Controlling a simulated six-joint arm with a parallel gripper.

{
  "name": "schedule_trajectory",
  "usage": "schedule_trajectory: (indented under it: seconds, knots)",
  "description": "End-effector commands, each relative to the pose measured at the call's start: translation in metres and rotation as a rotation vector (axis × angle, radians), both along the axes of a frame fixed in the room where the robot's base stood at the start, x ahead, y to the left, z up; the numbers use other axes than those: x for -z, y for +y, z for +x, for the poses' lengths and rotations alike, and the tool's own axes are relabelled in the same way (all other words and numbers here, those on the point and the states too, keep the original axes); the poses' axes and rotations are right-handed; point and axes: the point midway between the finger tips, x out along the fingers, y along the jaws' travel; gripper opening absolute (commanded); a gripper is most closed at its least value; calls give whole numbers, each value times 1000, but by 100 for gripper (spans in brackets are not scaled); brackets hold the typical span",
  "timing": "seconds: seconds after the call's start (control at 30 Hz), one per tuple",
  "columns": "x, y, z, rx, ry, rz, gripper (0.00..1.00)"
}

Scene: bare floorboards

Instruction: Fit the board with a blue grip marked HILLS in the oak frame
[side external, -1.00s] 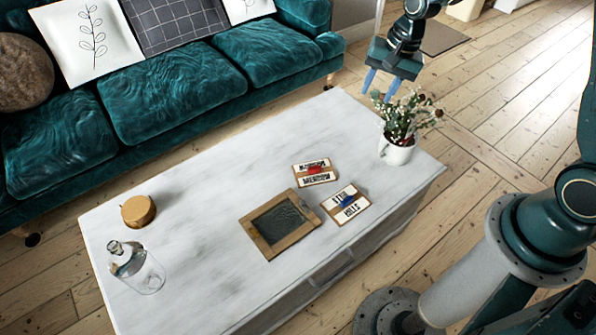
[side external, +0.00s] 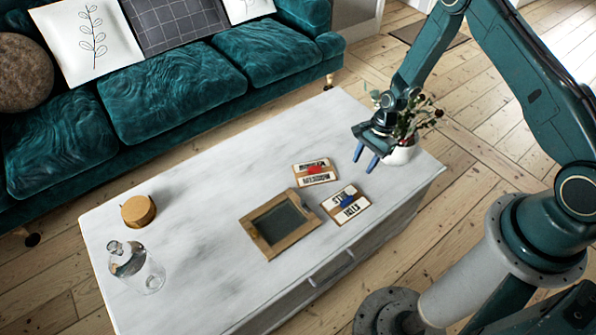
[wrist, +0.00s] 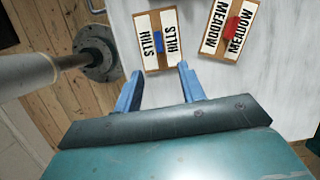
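The board with a blue grip marked HILLS (side external: 338,211) lies flat on the white table, just right of the oak frame (side external: 253,239). It also shows in the wrist view (wrist: 149,41), at the top, ahead of my fingers. The oak frame lies flat with a dark, empty-looking recess. A second board with a red grip (side external: 304,175), marked MEADOW in the wrist view (wrist: 213,42), lies behind the HILLS board. My gripper (side external: 366,161) is open and empty above the table, beyond the HILLS board; its two blue fingers show apart in the wrist view (wrist: 158,80).
A plant in a white pot (side external: 405,151) stands at the table's right end, partly behind my gripper. A glass bottle (side external: 140,270) and a round wooden box (side external: 138,210) stand at the left end. A teal sofa (side external: 180,95) runs behind.

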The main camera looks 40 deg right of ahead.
Motion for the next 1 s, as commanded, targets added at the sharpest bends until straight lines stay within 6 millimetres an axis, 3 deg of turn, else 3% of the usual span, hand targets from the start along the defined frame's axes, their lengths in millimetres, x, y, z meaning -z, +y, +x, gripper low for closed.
schedule_trajectory:
  seconds: [0.13, 0.57, 1.0]
  knots:
    - [16, 0, -5, 37, 18, 9, 40]
    - [28, 4, -6, 44, 23, 12, 40]
    - [79, 19, -6, 43, 21, 12, 40]
